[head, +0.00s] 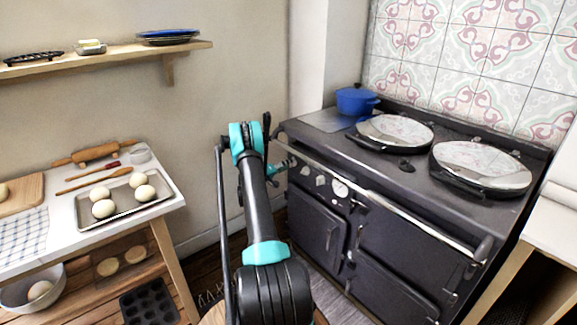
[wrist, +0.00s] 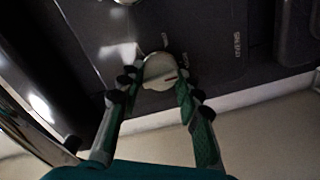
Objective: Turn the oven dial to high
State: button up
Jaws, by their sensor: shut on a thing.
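Small pale lettering shows beside the dial, too blurred to read surely. In the head view my gripper (head: 283,165) is at the left end of the cooker front, and it hides the dial there.
Other pale knobs (head: 320,181) and a round gauge (head: 340,188) sit to the right on the panel. A metal rail (head: 385,203) runs along the cooker front. A blue pot (head: 356,100) stands on top. A table with a tray of dough balls (head: 125,200) is at left.

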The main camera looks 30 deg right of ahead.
jog(key=o, duration=1.2)
jog(key=shift+c, duration=0.2)
jog(key=shift+a, duration=0.15)
jog(key=a, duration=1.1)
jog(key=shift+s+a, duration=0.4)
jog(key=shift+s, duration=0.05)
